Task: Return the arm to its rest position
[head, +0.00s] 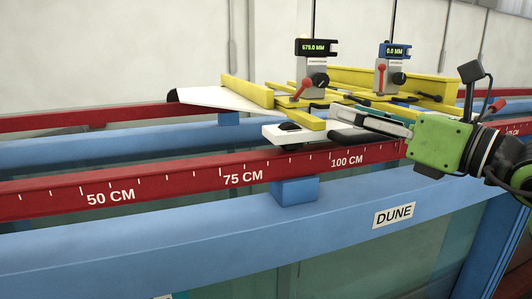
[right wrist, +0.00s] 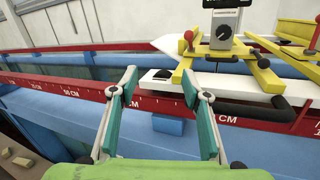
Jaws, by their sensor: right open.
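My right gripper (head: 348,124) reaches in from the right in the head view, its green body over the flume's front rails and its fingers pointing left toward the yellow carriage (head: 262,92). In the right wrist view, its two teal-padded fingers (right wrist: 159,86) are spread apart with nothing held between them. Beyond the fingertips is a white plate (right wrist: 242,105) of the carriage with a small black piece (head: 289,127) on it. I cannot tell whether the fingers touch the carriage. My left gripper is in neither view.
The carriage bears two gauges, one reading 679.0 MM (head: 316,47) and one 0.0 MM (head: 395,50). A red scale rail (head: 150,187) runs above the blue front beam (head: 240,232), which has a DUNE label (head: 394,215). The front rail's left stretch is clear.

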